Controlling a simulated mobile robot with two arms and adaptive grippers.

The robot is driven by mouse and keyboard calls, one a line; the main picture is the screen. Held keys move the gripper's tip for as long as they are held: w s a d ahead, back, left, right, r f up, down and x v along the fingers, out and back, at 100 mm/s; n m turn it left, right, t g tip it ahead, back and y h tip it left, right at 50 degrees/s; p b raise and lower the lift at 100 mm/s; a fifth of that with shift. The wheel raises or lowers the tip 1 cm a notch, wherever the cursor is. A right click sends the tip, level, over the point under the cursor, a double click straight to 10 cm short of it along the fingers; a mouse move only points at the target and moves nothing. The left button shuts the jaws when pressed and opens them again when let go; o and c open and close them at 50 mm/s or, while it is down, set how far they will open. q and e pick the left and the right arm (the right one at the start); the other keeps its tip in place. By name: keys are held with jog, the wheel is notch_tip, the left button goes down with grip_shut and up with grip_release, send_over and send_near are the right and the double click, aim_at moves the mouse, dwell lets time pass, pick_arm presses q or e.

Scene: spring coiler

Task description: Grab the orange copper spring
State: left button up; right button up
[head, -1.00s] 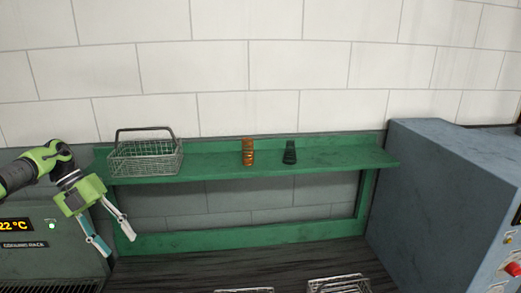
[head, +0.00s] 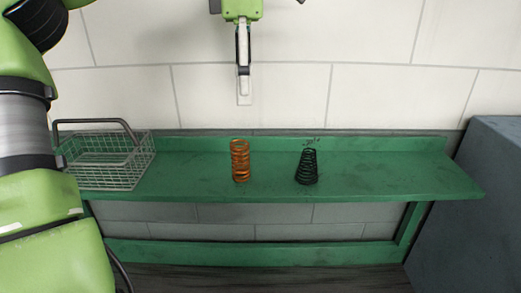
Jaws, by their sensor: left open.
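The orange copper spring (head: 240,161) stands upright on the green shelf (head: 385,178), left of the shelf's middle. A dark, cone-shaped spring (head: 307,167) stands to its right, apart from it. My left gripper (head: 244,84) is open and empty. It points down in front of the white wall, above the copper spring in the picture and apart from it. Its fingers overlap in this view, so the gap between them is hard to see. My right gripper is not in view.
A wire basket (head: 108,163) with a dark handle sits at the shelf's left end, partly behind my left arm. A blue-grey cabinet (head: 480,205) stands at the right. The shelf is clear between basket and copper spring, and right of the dark spring.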

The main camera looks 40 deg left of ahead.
aim_at(239, 143)
pick_arm(q)
jog(key=shift+s+d+f, duration=0.1)
jog(key=shift+s+f, duration=0.95)
jog(key=shift+s, duration=0.15)
jog(key=f, duration=0.3)
jog(key=shift+s+a+p, duration=0.35)
jog(key=shift+a, duration=0.05)
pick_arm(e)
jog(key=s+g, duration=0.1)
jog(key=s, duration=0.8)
pick_arm(q)
jog(key=shift+w+f, duration=0.35)
jog(key=shift+f, duration=0.25)
jog(key=shift+w+f, duration=0.3)
jog(key=shift+f, duration=0.25)
jog(key=shift+w+d+f+p, duration=0.1)
jog(key=shift+d+f+p, duration=0.15)
jog(key=shift+f+p, duration=0.5)
jog(key=f+p, duration=0.1)
jog(key=f, duration=0.1)
jog(key=f+p, duration=0.1)
jog(key=f, duration=0.1)
jog(key=shift+a, duration=0.2)
jog(key=shift+d, duration=0.1)
jog(key=shift+c, duration=0.5)
jog(key=c, duration=1.2)
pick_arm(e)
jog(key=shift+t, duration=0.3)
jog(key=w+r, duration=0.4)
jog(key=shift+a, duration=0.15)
